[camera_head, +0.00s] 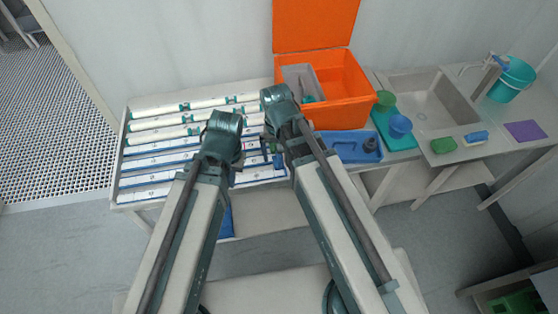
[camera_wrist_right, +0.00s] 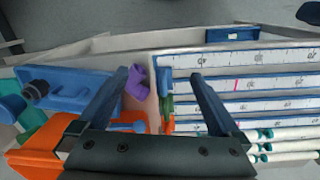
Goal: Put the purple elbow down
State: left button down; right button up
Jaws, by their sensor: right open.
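The purple elbow (camera_wrist_right: 137,82) shows in the right wrist view, on the pale strip of table between the blue tray and the vessel rack. It is just right of the left finger of my right gripper (camera_wrist_right: 159,76). That gripper is open, its fingers apart, and nothing is clamped between them. I cannot tell whether the finger touches the elbow. In the head view the elbow does not show, and my right wrist and arm cover that part of the table. My left gripper (camera_head: 223,145) is over the vessel rack (camera_head: 125,170); its fingers are not clear.
The blue tray (camera_head: 350,147) holds a dark fitting, with the orange bin (camera_head: 345,90) behind it. Green (camera_head: 385,101) and blue (camera_head: 400,126) cups stand right of the tray, near the sink (camera_head: 435,100). A small blue and a green piece (camera_wrist_right: 166,105) lie beside the elbow.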

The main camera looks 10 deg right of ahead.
jog(key=s+a+n, duration=0.3)
jog(key=s+n, duration=0.2)
jog(key=s, duration=0.1)
jog(key=shift+s+a+n+h, duration=0.25)
jog(key=shift+s+n+h, duration=0.05)
jog(key=shift+f+b, duration=0.85)
jog(key=shift+b, duration=0.05)
